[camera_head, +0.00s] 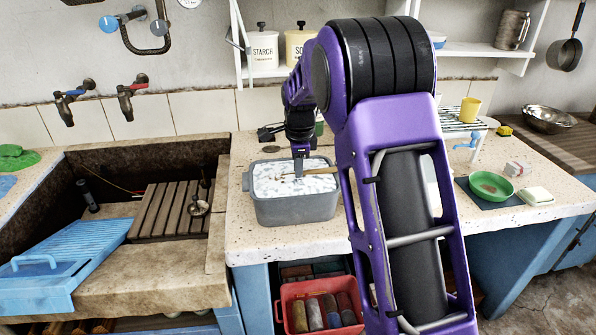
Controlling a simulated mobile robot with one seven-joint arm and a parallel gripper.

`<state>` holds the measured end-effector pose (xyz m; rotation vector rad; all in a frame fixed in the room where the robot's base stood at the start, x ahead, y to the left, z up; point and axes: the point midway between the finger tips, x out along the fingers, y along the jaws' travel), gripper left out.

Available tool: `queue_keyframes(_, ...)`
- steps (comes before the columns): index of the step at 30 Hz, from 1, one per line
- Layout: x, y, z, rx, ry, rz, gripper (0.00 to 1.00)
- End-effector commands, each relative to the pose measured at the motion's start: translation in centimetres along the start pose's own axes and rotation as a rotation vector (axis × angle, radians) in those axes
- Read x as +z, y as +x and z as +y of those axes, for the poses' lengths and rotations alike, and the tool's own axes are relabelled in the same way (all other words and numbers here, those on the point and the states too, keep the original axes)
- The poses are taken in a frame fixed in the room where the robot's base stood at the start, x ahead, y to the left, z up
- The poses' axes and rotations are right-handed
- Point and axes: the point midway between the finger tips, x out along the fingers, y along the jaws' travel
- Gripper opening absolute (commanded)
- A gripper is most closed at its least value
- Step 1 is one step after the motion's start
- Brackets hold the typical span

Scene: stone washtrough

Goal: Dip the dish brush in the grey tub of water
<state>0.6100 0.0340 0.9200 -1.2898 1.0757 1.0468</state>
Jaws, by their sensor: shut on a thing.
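The grey tub (296,211) stands on the speckled counter right of the stone trough. White foam or suds (275,187) cover what is in it. My gripper (299,174) points down over the tub, its tips close to the foam. It is shut on the dish brush (318,171), of which a thin tan handle shows, lying roughly level across the tub's top and running right behind my purple arm. The brush's head is not clear, and I cannot tell whether it touches the foam.
Canisters (264,48) stand on a shelf behind. A green bowl (490,187) and yellow cup (470,109) are at right. A red crate (320,290) sits below the counter.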

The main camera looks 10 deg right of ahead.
Motion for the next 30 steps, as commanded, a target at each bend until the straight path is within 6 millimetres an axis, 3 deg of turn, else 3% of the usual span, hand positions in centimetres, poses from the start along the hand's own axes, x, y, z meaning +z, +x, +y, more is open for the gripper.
queue_keyframes(8,0.0,-0.3,0.1,0.005,0.002,0.0,0.0)
queue_keyframes(30,0.0,-6.1,-1.2,0.0,0.0,0.0,0.0)
